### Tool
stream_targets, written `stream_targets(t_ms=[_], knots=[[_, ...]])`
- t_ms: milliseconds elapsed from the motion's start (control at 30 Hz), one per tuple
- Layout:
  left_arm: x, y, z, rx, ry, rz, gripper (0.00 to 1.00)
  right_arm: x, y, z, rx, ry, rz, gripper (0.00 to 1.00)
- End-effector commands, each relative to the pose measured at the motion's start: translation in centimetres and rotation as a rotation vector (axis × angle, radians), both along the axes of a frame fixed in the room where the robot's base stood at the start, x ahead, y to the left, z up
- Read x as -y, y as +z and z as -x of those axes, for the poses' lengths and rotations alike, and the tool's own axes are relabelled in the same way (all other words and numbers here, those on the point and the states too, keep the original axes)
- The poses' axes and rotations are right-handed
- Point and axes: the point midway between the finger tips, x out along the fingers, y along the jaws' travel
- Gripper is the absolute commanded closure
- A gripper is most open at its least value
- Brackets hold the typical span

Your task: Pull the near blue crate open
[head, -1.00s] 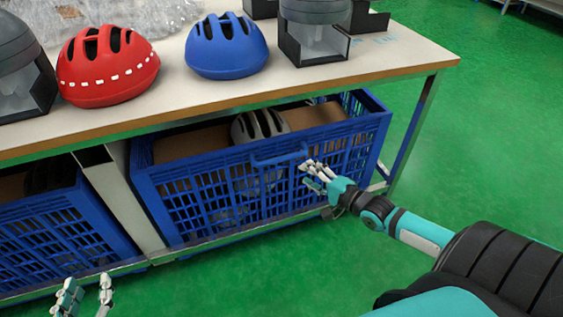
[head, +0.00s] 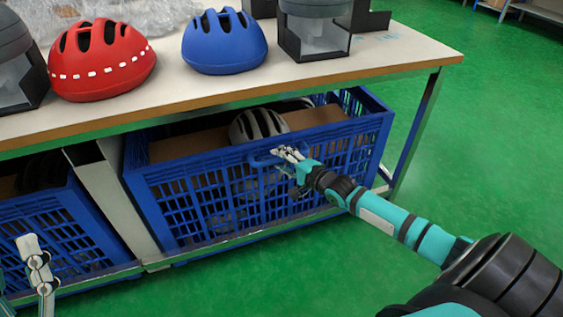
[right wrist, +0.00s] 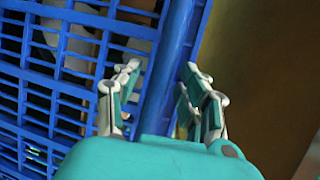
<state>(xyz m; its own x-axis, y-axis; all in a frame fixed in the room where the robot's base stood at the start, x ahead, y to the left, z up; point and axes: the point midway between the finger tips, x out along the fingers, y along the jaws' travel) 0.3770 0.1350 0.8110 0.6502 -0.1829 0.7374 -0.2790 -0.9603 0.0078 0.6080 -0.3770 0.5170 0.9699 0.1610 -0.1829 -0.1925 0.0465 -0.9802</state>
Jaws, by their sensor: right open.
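The blue crate (head: 200,165) with a grille front sits under the table, with a grey-white helmet (head: 257,124) and brown cardboard inside. My right gripper (head: 288,155) is at the handle (head: 262,161) on its front rim. In the right wrist view the open fingers (right wrist: 164,95) stand on either side of the blue handle bar (right wrist: 170,70), with gaps showing. The crate's grille (right wrist: 40,85) fills the left of that view. My left gripper (head: 22,272) is at the lower left, partly cut off, fingers apart, in front of another crate.
A second blue crate (head: 62,215) stands to the left, past a pale table leg (head: 118,205). On the table (head: 385,58) are a red helmet (head: 100,62), a blue helmet (head: 224,45) and black-framed containers (head: 316,35). The green floor (head: 480,150) at the right is clear.

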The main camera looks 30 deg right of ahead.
Motion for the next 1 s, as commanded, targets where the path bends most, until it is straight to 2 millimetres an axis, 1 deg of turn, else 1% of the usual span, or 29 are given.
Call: stream_targets(t_ms=[133, 400, 433, 733, 767, 1000], knots=[[-0.09, 0.46, 0.65, 0.045, -0.003, 0.014, 0.60, -0.05, -0.10, -0.47, 0.000, -0.001, 0.000, 0.58], [-0.12, 0.60, 0.79, 0.054, -0.003, 0.016, 0.60, -0.06, -0.07, -0.52, 0.000, -0.001, 0.000, 0.58], [-0.12, 0.60, 0.79, 0.054, -0.003, 0.016, 0.60, -0.06, -0.08, -0.52, -0.001, -0.001, 0.000, 0.59], [-0.11, 0.59, 0.78, 0.053, -0.003, 0.016, 0.60, -0.07, -0.09, -0.50, -0.001, 0.000, 0.000, 0.99], [-0.10, 0.59, 0.78, 0.053, -0.003, 0.016, 0.60, -0.07, -0.09, -0.50, -0.001, 0.000, 0.000, 1.00], [-0.09, 0.58, 0.77, 0.052, -0.003, 0.016, 0.60, -0.08, -0.14, -0.48, -0.002, 0.000, 0.000, 1.00]])
